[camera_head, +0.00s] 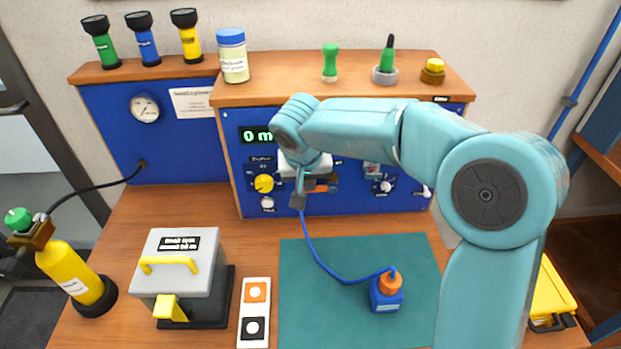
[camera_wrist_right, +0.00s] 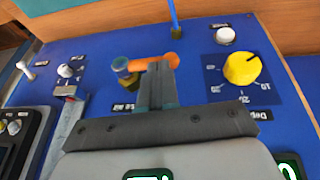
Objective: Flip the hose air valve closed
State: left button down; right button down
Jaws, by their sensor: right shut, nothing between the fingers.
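The hose air valve's orange lever (camera_head: 327,188) is on the blue front panel, partly hidden behind my right gripper (camera_head: 302,186). In the right wrist view the lever (camera_wrist_right: 138,65) lies roughly crosswise, with a brass-coloured fitting at its left end. My right gripper (camera_wrist_right: 156,70) is shut and empty, its fingertips overlapping the lever in that view. I cannot tell whether they touch it. A blue hose (camera_head: 313,247) hangs below the gripper and runs to a blue block with an orange top (camera_head: 388,288) on the green mat. My left gripper is not in view.
A yellow knob (camera_head: 264,183) sits left of my gripper, and small switches and a knob (camera_head: 385,187) sit to its right. A grey box with a yellow handle (camera_head: 168,264) and a two-button strip (camera_head: 255,315) stand on the bench. The green mat (camera_head: 335,325) is mostly clear.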

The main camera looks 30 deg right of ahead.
jog(key=shift+f, duration=0.15)
notch_tip(320, 180, down, 8)
jog(key=d+n+g+h+b, duration=0.1)
jog(key=g+h+b, duration=0.2)
jog(key=h+b, duration=0.3)
jog(key=shift+s+f+n+g+h+b, duration=0.15)
jog(key=shift+s+n+g+h+b, duration=0.2)
jog(key=shift+b, duration=1.25)
jog(key=shift+d, duration=0.15)
jog(key=p+v, duration=0.2)
jog(key=v, duration=1.4)
